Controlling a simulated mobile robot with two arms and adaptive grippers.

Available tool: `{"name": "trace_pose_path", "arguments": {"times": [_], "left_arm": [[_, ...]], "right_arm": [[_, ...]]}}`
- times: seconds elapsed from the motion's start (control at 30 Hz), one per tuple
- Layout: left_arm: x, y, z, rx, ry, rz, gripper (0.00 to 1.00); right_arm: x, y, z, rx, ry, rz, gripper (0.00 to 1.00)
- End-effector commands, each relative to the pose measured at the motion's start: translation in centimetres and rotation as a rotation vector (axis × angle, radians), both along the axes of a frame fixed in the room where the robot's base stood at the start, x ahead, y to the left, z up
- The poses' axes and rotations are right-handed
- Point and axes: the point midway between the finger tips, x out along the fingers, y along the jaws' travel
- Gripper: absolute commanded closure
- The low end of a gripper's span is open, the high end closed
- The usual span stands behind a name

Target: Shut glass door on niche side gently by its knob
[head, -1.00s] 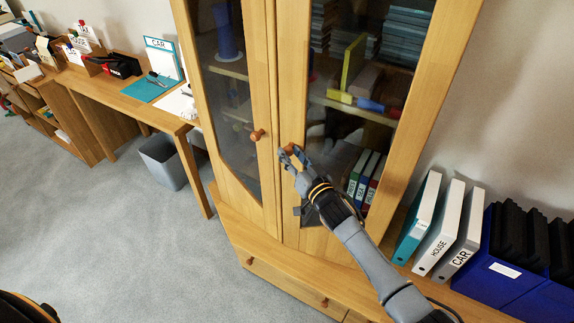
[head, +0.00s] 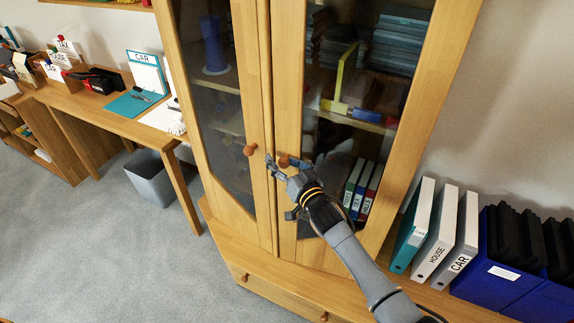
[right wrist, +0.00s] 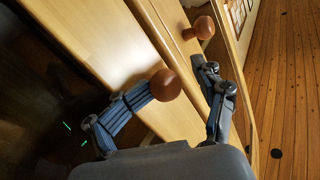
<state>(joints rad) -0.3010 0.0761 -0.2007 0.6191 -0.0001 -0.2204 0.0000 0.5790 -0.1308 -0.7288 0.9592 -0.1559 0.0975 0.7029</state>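A tall wooden cabinet has two glass doors, a left door (head: 243,90) and a right door (head: 290,70), each with a round brown knob at the middle seam. My right gripper (head: 284,163) is at the right door's knob (head: 283,159). In the right wrist view that knob (right wrist: 165,85) lies between the spread fingers, close to the left finger and apart from the right one. The left door's knob (right wrist: 204,27) is beyond. I cannot tell whether either door stands slightly ajar. My left gripper is not in view.
Binders (head: 437,235) and a blue box (head: 490,278) stand on the ledge right of the cabinet. A desk (head: 110,115) and a grey bin (head: 150,178) are at the left. Shelved things show behind the glass. The carpet in front is clear.

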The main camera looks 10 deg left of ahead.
Motion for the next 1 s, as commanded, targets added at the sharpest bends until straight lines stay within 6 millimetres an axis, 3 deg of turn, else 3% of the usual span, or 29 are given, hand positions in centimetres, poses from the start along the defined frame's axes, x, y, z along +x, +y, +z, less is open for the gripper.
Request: {"name": "trace_pose_path", "arguments": {"times": [0.17,0.57,0.77,1.0], "left_arm": [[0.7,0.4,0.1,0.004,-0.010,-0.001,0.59],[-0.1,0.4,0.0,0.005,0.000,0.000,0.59],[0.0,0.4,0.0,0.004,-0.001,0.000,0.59],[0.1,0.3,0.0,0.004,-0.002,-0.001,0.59]], "right_arm": [[-0.3,0.6,0.4,0.006,-0.005,0.010,0.46],[-0.7,0.3,0.1,0.004,-0.002,0.010,0.46],[-2.4,-1.4,-0.1,0.003,0.001,0.009,0.46],[-5.8,-4.7,-0.2,0.001,0.002,0.005,0.46]]}}
